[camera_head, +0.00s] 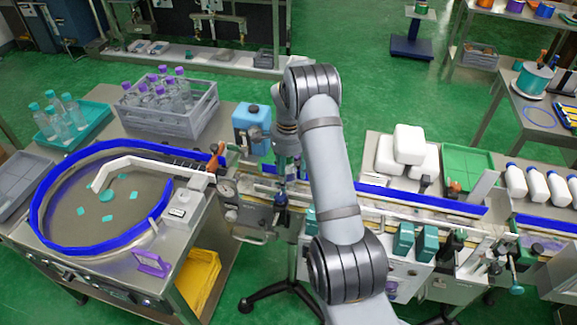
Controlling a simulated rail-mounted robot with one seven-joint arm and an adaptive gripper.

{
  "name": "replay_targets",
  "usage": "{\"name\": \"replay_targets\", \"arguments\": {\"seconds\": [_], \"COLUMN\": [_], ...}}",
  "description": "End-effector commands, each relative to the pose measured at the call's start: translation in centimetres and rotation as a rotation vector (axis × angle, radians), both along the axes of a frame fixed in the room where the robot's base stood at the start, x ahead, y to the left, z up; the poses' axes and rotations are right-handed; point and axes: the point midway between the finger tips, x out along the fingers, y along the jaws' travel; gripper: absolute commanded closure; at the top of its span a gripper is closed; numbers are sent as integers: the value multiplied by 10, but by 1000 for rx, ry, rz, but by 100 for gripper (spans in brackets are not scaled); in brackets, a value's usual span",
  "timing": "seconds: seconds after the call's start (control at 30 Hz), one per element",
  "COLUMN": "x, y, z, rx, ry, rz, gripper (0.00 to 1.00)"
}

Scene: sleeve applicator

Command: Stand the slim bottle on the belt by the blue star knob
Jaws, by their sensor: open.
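My gripper (286,166) points down over the belt (262,186) in the middle of the view. It is open, but its fingers are small and partly covered by my arm. Something clear and teal shows close around the fingers; I cannot tell whether it is a bottle standing on the belt. A dark blue knob (281,198) sits at the belt's front edge, just below the gripper; its star shape is too small to make out. Clear purple-capped bottles (160,95) stand in a grey crate, and clear teal-capped bottles (67,115) stand in a teal tray. I cannot tell which is the slim bottle.
A round turntable (130,215) with a blue rim stands left of the belt. The grey crate (195,122) and teal tray (92,128) are behind it. A blue box unit (250,128) stands behind the belt. White containers (408,145) and a green tray (465,160) are at right.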

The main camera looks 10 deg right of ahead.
Motion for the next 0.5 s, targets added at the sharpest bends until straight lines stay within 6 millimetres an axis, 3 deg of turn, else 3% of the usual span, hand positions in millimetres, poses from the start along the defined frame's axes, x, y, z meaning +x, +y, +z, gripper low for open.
{"name": "replay_targets", "arguments": {"seconds": [0.17,0.5], "x": [2,1], "y": [0,0], "z": [24,96], "rx": [1,0], "ry": [-5,-4], "rz": [-1,-1], "gripper": [42,42]}}
